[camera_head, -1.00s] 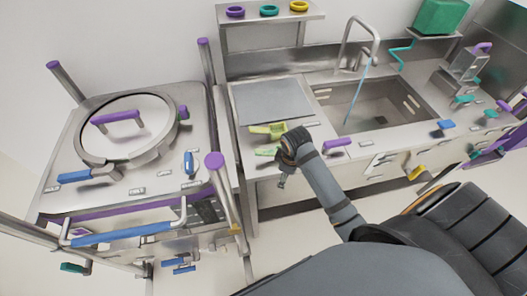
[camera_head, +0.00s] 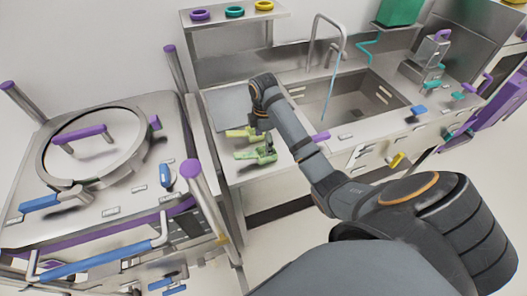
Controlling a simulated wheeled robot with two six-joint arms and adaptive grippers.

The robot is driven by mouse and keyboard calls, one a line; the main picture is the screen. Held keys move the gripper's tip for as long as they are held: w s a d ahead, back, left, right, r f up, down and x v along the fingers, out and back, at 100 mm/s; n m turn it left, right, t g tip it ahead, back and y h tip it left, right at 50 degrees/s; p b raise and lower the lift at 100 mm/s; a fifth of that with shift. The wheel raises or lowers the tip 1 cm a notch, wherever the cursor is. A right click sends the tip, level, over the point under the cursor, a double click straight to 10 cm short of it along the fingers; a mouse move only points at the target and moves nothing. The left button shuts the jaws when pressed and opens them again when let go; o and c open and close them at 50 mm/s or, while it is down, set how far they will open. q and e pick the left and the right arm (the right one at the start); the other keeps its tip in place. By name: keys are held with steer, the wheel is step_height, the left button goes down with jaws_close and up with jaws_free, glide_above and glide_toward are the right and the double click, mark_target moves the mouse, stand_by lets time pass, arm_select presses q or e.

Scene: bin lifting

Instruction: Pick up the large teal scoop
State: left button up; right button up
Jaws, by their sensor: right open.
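Two light-green handled tools lie at the front of the left counter. The nearer green one (camera_head: 250,155) is just below my right gripper. The farther yellow-green one (camera_head: 240,133) lies to the left of the wrist. I cannot tell which, if either, is the teal scoop; neither looks clearly teal. My right gripper (camera_head: 268,148) points down, open, over the right end of the nearer green tool. Whether the fingers touch it cannot be told. My left gripper is out of view.
A grey board (camera_head: 227,107) lies behind the tools. A sink (camera_head: 352,103) with a tall faucet (camera_head: 340,28) is to the right. A round-lidded cooker (camera_head: 95,145) stands at the left.

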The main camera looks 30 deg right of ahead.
mark_target(261, 153)
step_height(261, 153, down, 2)
steer(key=shift+f+b, duration=0.1)
steer(key=shift+b, duration=0.3)
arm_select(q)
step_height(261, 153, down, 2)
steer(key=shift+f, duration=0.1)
arm_select(e)
steer(key=shift+w+a, duration=0.1)
steer(key=shift+w, duration=0.05)
steer(key=shift+f+b, duration=0.3)
steer(key=shift+f, duration=0.05)
steer(key=shift+a+f+b, duration=0.1)
steer(key=shift+f+b, duration=0.5)
steer(key=shift+b, duration=0.05)
steer(key=shift+w+a+f+p, duration=0.15)
steer(key=shift+f+p, duration=0.25)
steer(key=shift+f, duration=1.15)
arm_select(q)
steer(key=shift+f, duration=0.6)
arm_select(e)
steer(key=c, duration=1.3)
steer(key=shift+o, duration=0.2)
steer(key=shift+r, duration=0.1)
